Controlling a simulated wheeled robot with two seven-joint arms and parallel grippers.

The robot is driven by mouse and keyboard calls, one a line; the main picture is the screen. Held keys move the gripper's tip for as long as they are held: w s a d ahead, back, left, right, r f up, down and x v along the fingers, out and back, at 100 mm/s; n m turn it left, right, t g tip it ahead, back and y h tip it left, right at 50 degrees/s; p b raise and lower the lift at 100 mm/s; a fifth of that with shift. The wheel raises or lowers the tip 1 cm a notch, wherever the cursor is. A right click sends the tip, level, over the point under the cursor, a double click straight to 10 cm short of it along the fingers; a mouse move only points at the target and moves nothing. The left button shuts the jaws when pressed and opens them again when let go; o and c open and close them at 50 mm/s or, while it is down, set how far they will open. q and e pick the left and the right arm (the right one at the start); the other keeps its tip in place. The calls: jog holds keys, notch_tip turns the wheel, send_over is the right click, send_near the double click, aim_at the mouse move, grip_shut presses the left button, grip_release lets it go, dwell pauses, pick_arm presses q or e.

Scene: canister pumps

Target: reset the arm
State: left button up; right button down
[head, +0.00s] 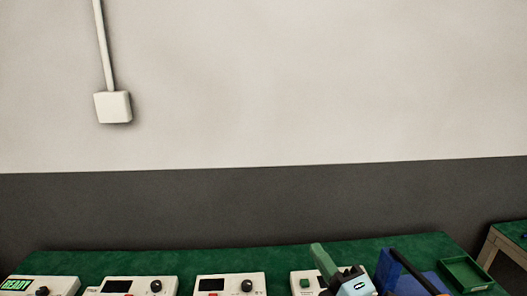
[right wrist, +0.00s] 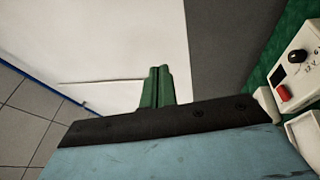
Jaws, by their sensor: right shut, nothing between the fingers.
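My right gripper (head: 322,259) shows at the bottom of the head view, in front of a white unit at the right of the row. Its green fingers are pressed together and hold nothing. They also show in the right wrist view (right wrist: 157,87), pointing at the wall with no object between them. My left gripper is not in either view.
White control boxes stand in a row on a green bench (head: 200,258), among them one with a green READY display (head: 17,285). A blue holder (head: 389,275) and a green tray (head: 466,273) are at the right.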

jog(key=s+d+f+m+g+h, duration=0.8)
jog(key=d+f+m, duration=0.3)
jog(key=f+m, duration=0.3)
jog(key=s+f+m+g, duration=0.4)
jog(key=s, duration=0.5)
jog(key=s+f+m+g, duration=0.3)
jog(key=s+g, duration=0.1)
jog(key=s, duration=0.4)
notch_tip(320, 180, down, 23)
jog(key=s+d+f+g, duration=0.2)
jog(key=s+d+f, duration=0.1)
jog(key=s+f, duration=1.3)
jog(key=shift+s+f+n, duration=0.25)
jog(key=shift+s+n, duration=0.15)
jog(key=shift+s, duration=0.5)
